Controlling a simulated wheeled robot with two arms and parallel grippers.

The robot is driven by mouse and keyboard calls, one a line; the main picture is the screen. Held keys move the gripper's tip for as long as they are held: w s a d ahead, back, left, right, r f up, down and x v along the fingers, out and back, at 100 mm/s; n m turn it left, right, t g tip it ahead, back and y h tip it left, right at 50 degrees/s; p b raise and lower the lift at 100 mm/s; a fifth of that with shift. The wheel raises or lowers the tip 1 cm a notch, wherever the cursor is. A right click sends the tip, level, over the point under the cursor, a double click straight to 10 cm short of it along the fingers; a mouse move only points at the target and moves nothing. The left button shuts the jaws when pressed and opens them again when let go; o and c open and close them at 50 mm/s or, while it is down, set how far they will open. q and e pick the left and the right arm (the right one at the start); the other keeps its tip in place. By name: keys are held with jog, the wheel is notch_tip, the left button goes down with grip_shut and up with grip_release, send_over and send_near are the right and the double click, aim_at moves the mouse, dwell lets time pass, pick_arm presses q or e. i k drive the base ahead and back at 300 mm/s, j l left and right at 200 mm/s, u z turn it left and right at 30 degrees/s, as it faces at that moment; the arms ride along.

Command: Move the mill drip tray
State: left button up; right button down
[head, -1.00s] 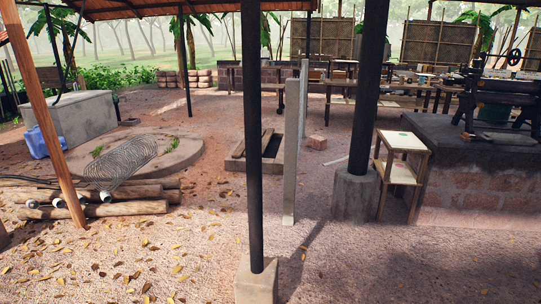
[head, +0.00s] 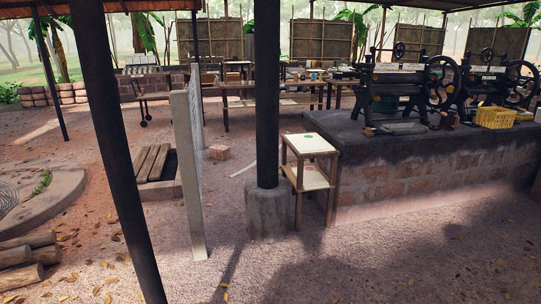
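A flat grey tray (head: 404,128), which looks like the mill drip tray, lies on the dark top of the brick plinth (head: 375,180), at the front of the nearer roller mill (head: 400,88). It is small in the view and I cannot make out its contents. A wooden stand (head: 309,146) stands left of the plinth. Its pale top has a green dot (head: 308,138) and its lower shelf has a red dot (head: 309,173). Both levels look empty. Neither of my grippers is in view.
A dark post (head: 267,95) in a concrete base (head: 268,215) stands just left of the stand. Another dark post (head: 112,140) leans across the near left. A concrete slab post (head: 188,165) stands between them. A yellow crate (head: 494,117) sits farther right on the plinth. Front right ground is open.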

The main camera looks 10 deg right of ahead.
aim_at(410, 127)
jog(key=i+l+z, duration=0.3)
jog(key=i+z, duration=0.15)
jog(key=i, duration=0.4)
jog(key=i+z, duration=0.5)
jog(key=i, duration=0.35)
jog(key=i+j+z, duration=0.3)
jog(key=i+z, duration=0.15)
jog(key=i, duration=0.35)
jog(key=i+l, duration=0.15)
jog(key=i, duration=0.85)
jog(key=i+l, duration=0.15)
jog(key=i, duration=0.85)
jog(key=z, duration=0.05)
